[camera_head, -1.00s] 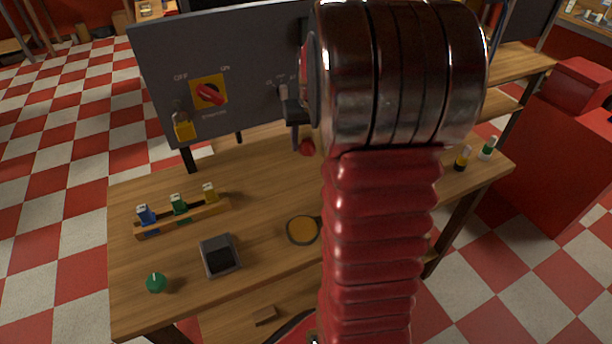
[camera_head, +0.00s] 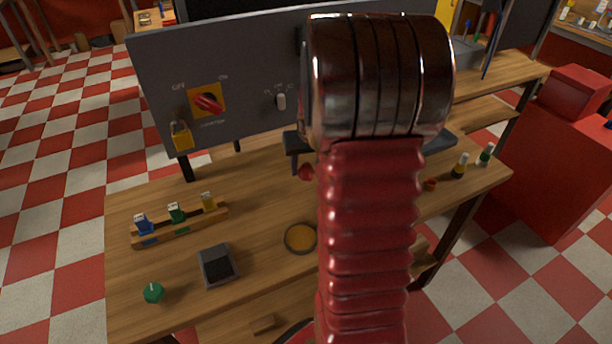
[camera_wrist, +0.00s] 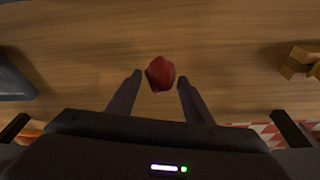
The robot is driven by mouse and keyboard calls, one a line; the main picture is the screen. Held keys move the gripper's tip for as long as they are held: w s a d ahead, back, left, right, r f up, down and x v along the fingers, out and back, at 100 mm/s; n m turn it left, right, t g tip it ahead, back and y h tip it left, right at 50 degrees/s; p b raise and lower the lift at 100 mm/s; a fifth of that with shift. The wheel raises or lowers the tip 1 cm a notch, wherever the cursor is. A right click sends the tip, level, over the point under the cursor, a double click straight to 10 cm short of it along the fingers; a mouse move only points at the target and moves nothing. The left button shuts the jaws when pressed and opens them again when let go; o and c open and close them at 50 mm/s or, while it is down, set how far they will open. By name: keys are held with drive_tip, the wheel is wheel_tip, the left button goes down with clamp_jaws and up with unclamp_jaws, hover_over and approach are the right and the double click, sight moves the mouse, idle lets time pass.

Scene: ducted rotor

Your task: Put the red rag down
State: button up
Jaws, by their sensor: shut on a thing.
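The red rag (camera_wrist: 160,73) is a small crumpled bundle between the two fingertips of my gripper (camera_wrist: 161,80) in the wrist view. My gripper is shut on it, with wooden tabletop behind it. In the head view the rag (camera_head: 306,172) shows as a small red lump just left of my arm, below the dark gripper body. My arm hides most of the gripper there. I cannot tell whether the rag touches the table (camera_head: 265,205).
A grey panel (camera_head: 245,75) with a red switch and a yellow padlock (camera_head: 181,136) stands behind. A wooden rack (camera_head: 180,228) holds several coloured pieces at left. A dark square box (camera_head: 217,265), a round amber dish (camera_head: 300,238) and bottles (camera_head: 460,165) stand on the table.

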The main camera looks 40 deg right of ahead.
sight(307, 175)
drive_tip(key=shift+f, duration=1.85)
drive_tip(key=shift+f, duration=0.1)
drive_tip(key=o, duration=0.9)
drive_tip(key=shift+o, duration=0.2)
drive_tip(key=v, duration=1.2)
drive_tip(key=shift+d, duration=0.1)
